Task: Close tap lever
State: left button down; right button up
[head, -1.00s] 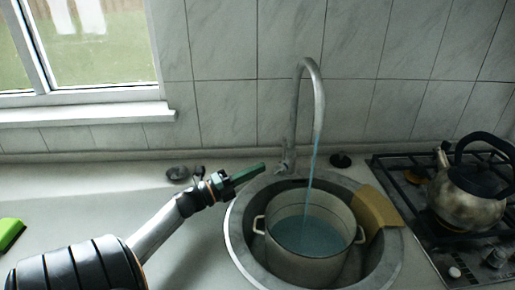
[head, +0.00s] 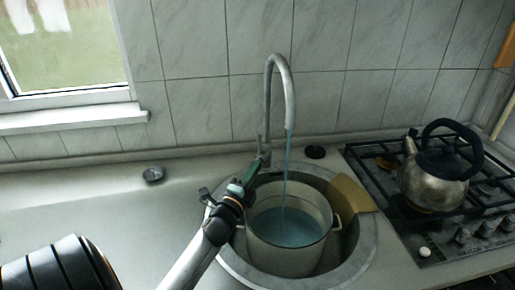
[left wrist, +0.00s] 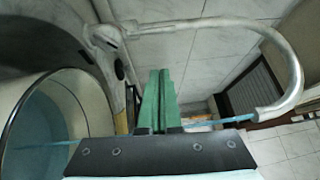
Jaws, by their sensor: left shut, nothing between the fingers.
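The metal tap (head: 270,95) rises behind the sink in a tall arch, also seen in the left wrist view (left wrist: 215,25). Blue water (head: 286,160) runs from its spout into a cream enamel pot (head: 285,262) standing in the round sink. The small tap lever (head: 261,143) is at the tap's base and hard to make out. My left gripper (head: 252,171), with green fingers (left wrist: 158,85), is shut and empty. It is close to the tap base in the head view; I cannot tell whether it touches the lever. My right gripper is not in view.
A yellow-brown cloth (head: 352,194) hangs over the right rim of the sink (head: 366,245). A metal kettle (head: 437,178) stands on the gas hob (head: 395,215) at right. The counter (head: 110,205) at left is mostly clear.

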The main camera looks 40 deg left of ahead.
aim_at(259, 145)
pick_arm(q)
jog(key=shift+w+a+r+p, duration=0.15)
jog(key=shift+w+a, duration=0.7)
jog(key=shift+w, duration=0.25)
jog(key=shift+w+a+r+p, duration=0.15)
jog(key=shift+w+a, duration=0.7)
jog(key=shift+w, duration=0.25)
jog(key=shift+w+a+r+p, duration=0.15)
jog(key=shift+w+a, duration=0.7)
jog(key=shift+w, duration=0.25)
